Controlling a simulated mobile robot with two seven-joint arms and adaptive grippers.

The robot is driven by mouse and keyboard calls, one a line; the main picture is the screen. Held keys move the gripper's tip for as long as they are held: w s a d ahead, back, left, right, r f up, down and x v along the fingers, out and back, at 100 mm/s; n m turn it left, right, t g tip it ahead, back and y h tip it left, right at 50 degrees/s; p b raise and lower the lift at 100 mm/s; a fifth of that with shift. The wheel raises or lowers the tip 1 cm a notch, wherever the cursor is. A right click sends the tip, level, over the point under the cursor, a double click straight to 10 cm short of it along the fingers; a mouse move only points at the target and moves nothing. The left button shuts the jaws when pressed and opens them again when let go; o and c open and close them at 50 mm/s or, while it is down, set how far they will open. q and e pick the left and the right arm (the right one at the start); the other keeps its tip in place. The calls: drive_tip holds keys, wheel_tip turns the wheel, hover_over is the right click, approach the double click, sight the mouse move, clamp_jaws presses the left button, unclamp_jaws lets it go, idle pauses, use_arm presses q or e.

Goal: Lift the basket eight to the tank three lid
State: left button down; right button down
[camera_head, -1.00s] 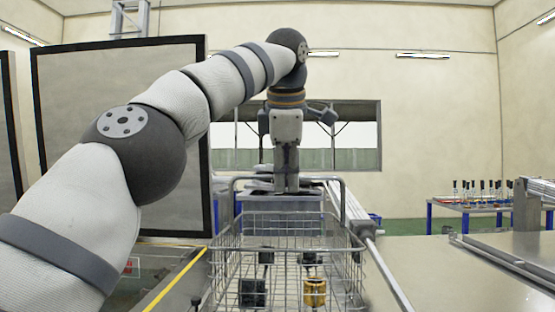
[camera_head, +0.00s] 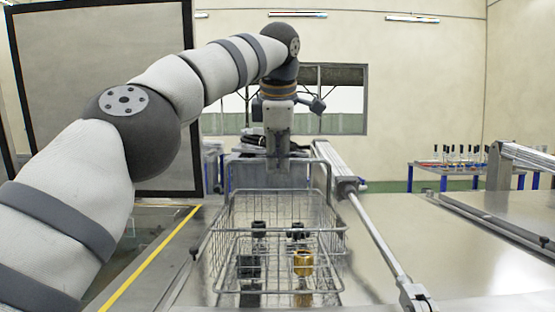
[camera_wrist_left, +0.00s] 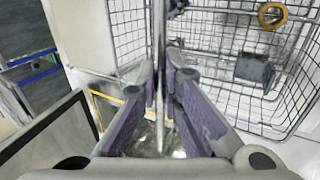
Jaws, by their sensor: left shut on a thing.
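The wire basket (camera_head: 318,232) is in the middle of the head view, upright, with dark parts (camera_head: 250,266) and a gold-coloured ring part (camera_head: 303,263) in it. My left gripper (camera_head: 277,162) is above its far side, at the tall wire handle (camera_head: 325,168). In the left wrist view the fingers (camera_wrist_left: 163,92) close around a thin metal bar of the handle, and the basket mesh (camera_wrist_left: 133,30) shows behind. Which lid belongs to tank three cannot be told. My right gripper is not in view.
A flat steel surface (camera_head: 455,255) lies right of the basket, with a long pneumatic cylinder rod (camera_head: 378,235) between. A yellow line (camera_head: 150,258) runs along the left. A dark-framed panel (camera_head: 100,60) stands behind my left arm. A table with several small items (camera_head: 450,165) is far right.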

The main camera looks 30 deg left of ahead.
use_arm(q)
drive_tip(key=shift+f, duration=0.15)
idle(0.3)
drive_tip(key=c, duration=1.7)
unclamp_jaws()
drive_tip(key=shift+s, duration=0.1)
drive_tip(key=shift+f, duration=0.25)
drive_tip(key=s+d+r, duration=0.1)
drive_tip(key=s+d, duration=0.1)
drive_tip(key=s, duration=0.2)
drive_tip(key=s+d+r, duration=0.2)
drive_tip(key=s+d, duration=0.1)
drive_tip(key=s, duration=0.1)
drive_tip(key=s+d+r, duration=0.1)
drive_tip(key=s+d, duration=0.1)
drive_tip(key=s, duration=0.2)
drive_tip(key=shift+s+d+r, duration=0.1)
drive_tip(key=shift+d+r, duration=0.15)
drive_tip(key=shift+r, duration=0.15)
